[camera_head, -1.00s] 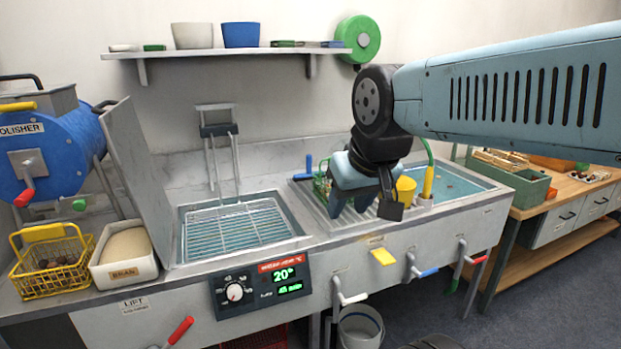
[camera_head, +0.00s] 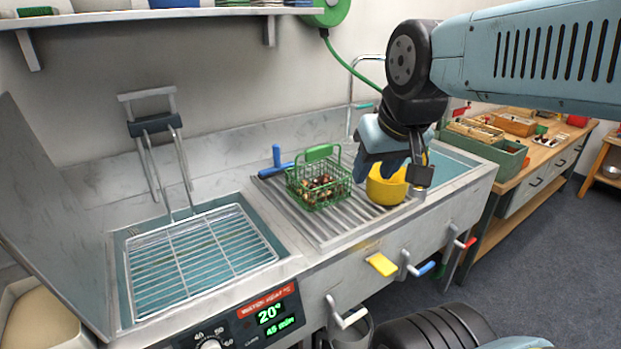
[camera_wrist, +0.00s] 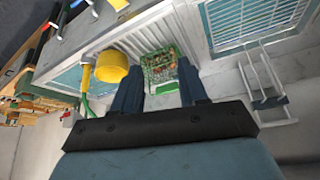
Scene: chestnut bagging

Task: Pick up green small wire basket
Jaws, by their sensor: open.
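The small green wire basket (camera_head: 320,182) stands upright on the ribbed metal drainboard in the head view, with brown chestnuts inside and a green grip on its top handle. It also shows in the wrist view (camera_wrist: 160,72), beyond my fingertips. My gripper (camera_head: 396,180) is open and empty, to the right of the basket and above the yellow pot, apart from the basket. In the wrist view my two fingers (camera_wrist: 160,92) reach toward the basket, which appears between and beyond them.
A yellow pot (camera_head: 386,185) stands just right of the basket, partly behind my gripper. A blue-handled tool (camera_head: 278,160) lies behind the basket to the left. A sink with a wire rack (camera_head: 200,258) is at left. Levers line the counter front.

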